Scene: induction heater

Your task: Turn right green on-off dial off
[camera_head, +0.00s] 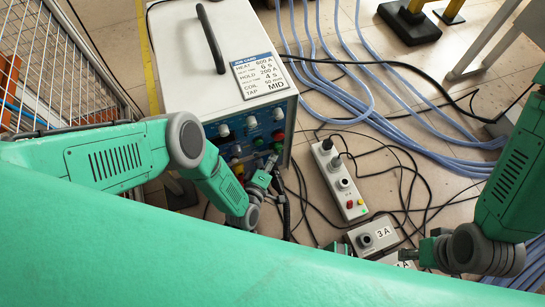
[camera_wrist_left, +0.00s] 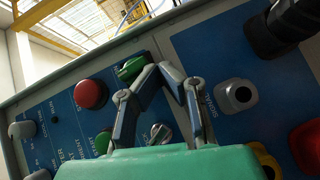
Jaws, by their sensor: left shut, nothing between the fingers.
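A green dial (camera_wrist_left: 130,68) sits on the blue control panel in the left wrist view, near the panel's upper edge. A green dial (camera_head: 278,147) also shows at the right of the heater's front panel in the head view. My left gripper (camera_wrist_left: 161,70) is shut and empty, with its fingertips beside the green dial, close to it; I cannot tell if they touch. In the head view my left gripper (camera_head: 271,164) is at the front of the heater, just below the dial. My right gripper (camera_head: 412,254) is at the lower right, away from the heater; its fingers are too small to read.
The panel also has a red button (camera_wrist_left: 90,94), a second green button (camera_wrist_left: 103,142) and a silver knob (camera_wrist_left: 160,133). Blue hoses (camera_head: 340,95) and black cables lie on the floor right of the heater (camera_head: 240,100). A power strip (camera_head: 340,180) lies nearby.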

